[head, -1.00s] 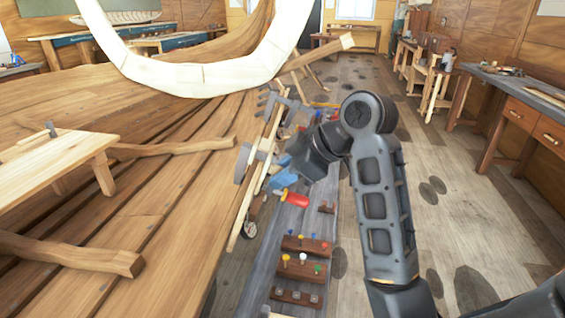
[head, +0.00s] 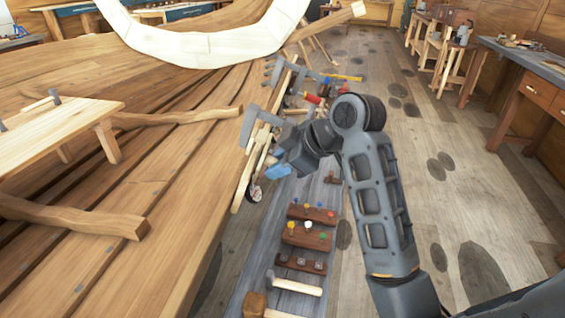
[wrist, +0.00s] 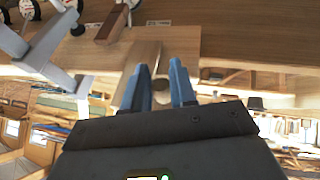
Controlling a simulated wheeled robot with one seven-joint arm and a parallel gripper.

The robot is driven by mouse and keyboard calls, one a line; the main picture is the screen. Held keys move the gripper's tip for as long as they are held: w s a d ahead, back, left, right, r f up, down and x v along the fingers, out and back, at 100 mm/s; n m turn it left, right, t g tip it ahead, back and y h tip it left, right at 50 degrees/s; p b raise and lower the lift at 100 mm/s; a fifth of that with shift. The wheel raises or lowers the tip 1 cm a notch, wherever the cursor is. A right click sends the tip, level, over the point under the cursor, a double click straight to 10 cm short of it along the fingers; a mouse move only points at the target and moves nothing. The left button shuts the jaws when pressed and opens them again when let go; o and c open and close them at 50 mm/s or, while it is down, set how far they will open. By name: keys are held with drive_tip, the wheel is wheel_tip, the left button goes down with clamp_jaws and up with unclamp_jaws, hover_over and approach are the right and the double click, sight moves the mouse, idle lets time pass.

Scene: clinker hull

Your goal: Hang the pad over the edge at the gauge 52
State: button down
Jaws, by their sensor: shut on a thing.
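My gripper (head: 282,170) has blue fingers and is beside the hull's right edge, over the side of the grey bench. In the wrist view its fingers (wrist: 162,75) are closed with a tan piece between them (wrist: 148,52), which I take for the pad; its full shape is hidden. A round dial gauge (head: 255,192) sits at the hull edge just left of and below my gripper. In the wrist view dial gauges (wrist: 75,4) (wrist: 28,10) show at the upper left. Their numbers are too small to read, so I cannot tell which is 52.
Grey clamps (head: 262,118) stick up along the hull edge close to my arm. The grey bench (head: 262,262) holds wooden racks (head: 306,236) with coloured knobs and a mallet (head: 256,304). A small wooden table (head: 65,125) stands at left.

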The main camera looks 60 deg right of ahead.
drive_tip(key=shift+w+a+f+b, duration=0.1)
drive_tip(key=shift+w+f+b, duration=0.25)
drive_tip(key=shift+f, duration=0.45)
drive_tip(key=shift+w+a+f+b, duration=0.2)
drive_tip(key=shift+f+b, duration=0.25)
drive_tip(key=shift+f, duration=0.35)
drive_tip(key=shift+w+a+f+b, duration=0.1)
drive_tip(key=shift+w+f+b, duration=0.25)
drive_tip(key=shift+f, duration=0.45)
drive_tip(key=shift+f, duration=0.25)
drive_tip(key=c, duration=0.8)
unclamp_jaws()
drive_tip(key=shift+v, duration=3.9)
drive_tip(key=shift+s, duration=0.1)
